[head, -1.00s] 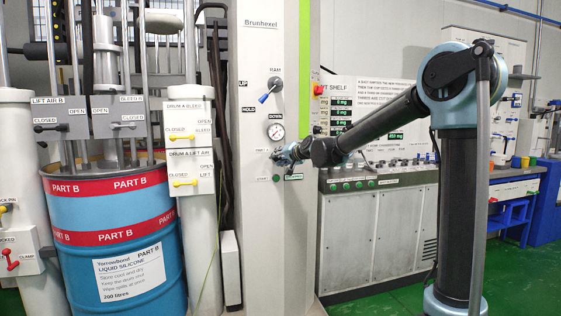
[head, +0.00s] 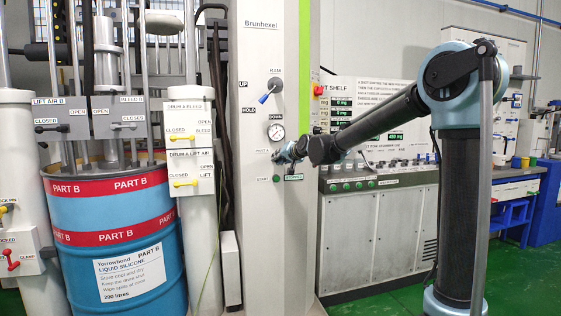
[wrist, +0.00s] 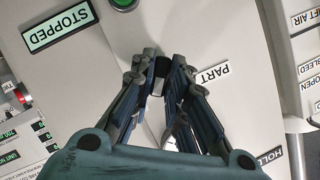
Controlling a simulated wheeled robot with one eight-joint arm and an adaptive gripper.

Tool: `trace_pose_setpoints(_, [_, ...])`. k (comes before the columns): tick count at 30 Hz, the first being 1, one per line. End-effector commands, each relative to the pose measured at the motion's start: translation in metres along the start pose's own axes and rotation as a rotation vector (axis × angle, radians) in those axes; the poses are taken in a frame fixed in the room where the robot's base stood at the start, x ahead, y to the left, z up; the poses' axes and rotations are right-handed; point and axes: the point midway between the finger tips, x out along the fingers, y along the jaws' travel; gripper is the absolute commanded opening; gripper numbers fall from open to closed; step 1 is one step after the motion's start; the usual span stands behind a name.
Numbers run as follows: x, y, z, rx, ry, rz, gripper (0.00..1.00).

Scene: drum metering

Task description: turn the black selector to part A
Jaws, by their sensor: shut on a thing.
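The black selector (wrist: 159,67) shows between my fingertips in the wrist view, on the grey column face. My gripper (wrist: 158,74) is shut on it. A PART label (wrist: 212,72) sits beside the fingers; its last letter cannot be read. In the head view my gripper (head: 281,155) reaches the front of the grey column (head: 262,225), just below the pressure gauge (head: 276,132). There the fingers hide the selector, and its pointing direction is unclear.
A STOPPED sign (wrist: 60,24) and a green button (wrist: 122,3) lie close to the gripper. A blue-handled RAM lever (head: 268,93) is above the gauge. The blue PART B drum (head: 115,240) stands left. A control cabinet (head: 375,235) stands behind my arm.

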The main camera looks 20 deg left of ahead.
Motion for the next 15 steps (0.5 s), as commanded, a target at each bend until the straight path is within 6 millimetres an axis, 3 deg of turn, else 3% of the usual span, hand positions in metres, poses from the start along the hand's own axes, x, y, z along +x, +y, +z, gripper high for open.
trace_pose_setpoints(15, [0.0017,-0.0004,-0.0008,-0.400,0.000,0.169,0.00])
